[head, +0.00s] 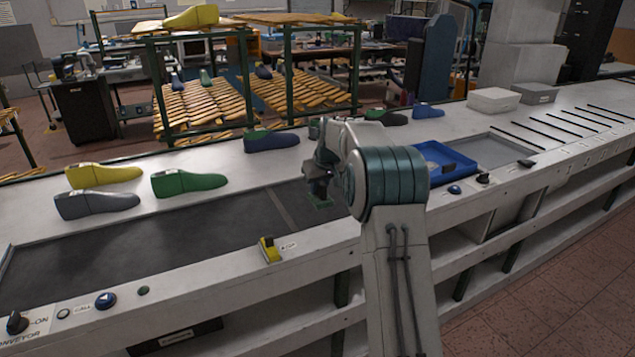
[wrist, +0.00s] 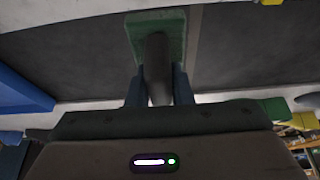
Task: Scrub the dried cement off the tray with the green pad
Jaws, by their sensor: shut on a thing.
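The green pad (wrist: 174,30) has a grey handle (wrist: 156,62), and my gripper (wrist: 157,88) is shut on that handle in the wrist view. In the head view my gripper (head: 320,184) hangs over the dark conveyor belt, with the pad (head: 321,204) below it, partly hidden by my arm. I cannot tell if the pad touches the belt. The blue tray (head: 435,149) lies to the right, behind my arm, which hides its left part. A small dull patch shows on the tray's floor; its nature is unclear.
A yellow block (head: 269,249) sits on the front edge. A recessed grey panel (head: 487,152) lies right of the tray, with white (head: 493,100) and grey (head: 534,93) boxes behind.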

